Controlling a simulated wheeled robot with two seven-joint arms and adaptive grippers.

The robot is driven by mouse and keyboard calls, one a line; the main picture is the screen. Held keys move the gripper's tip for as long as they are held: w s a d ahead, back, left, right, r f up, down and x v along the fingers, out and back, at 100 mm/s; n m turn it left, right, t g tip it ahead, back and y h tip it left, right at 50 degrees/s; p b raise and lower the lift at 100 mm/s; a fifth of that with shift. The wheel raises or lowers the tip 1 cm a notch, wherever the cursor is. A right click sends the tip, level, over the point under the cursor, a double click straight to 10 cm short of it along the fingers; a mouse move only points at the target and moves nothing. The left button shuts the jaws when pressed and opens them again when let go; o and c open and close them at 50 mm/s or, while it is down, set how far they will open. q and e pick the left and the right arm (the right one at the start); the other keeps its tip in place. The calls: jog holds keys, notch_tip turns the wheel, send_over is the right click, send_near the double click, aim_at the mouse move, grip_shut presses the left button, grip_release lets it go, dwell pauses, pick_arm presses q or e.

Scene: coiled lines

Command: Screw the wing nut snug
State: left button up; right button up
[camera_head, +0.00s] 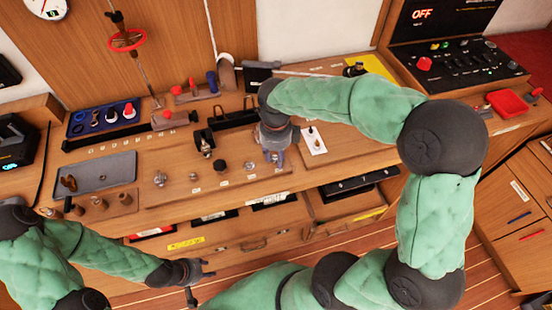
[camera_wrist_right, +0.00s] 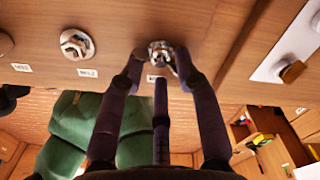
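In the right wrist view a small silvery metal piece, apparently the wing nut (camera_wrist_right: 160,48), sits on the wooden board between the fingertips. My right gripper (camera_wrist_right: 160,62) points down at it, with one finger on either side and a third in front. I cannot tell whether the fingers press on it. In the head view my right gripper (camera_head: 274,154) is low over the right part of the bench board and hides the nut. My left gripper (camera_head: 198,282) is open and empty, in front of the bench at the lower left.
Other metal fittings stand on the board left of my right gripper: a silvery one (camera_head: 160,179), a dark knob (camera_head: 220,167) and a small one (camera_head: 250,165). A white card (camera_head: 314,141) lies to the right. A grey tray (camera_head: 105,172) is at the left.

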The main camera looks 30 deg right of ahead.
aim_at(275, 155)
jog(key=shift+w+d+r, duration=0.1)
jog(key=shift+w+r, duration=0.15)
jog(key=shift+w, duration=0.2)
jog(key=o, duration=0.4)
jog(key=shift+c, duration=0.2)
jog(key=shift+r, duration=0.15)
jog(key=r+p, duration=0.1)
jog(key=r, duration=0.1)
jog(key=r+p, duration=0.1)
jog(key=shift+w+p, duration=0.25)
jog(key=shift+p, duration=0.1)
jog(key=shift+s+r+p, duration=0.15)
jog(key=shift+r+p, duration=0.5)
jog(key=shift+r, duration=0.15)
jog(key=shift+f, duration=0.15)
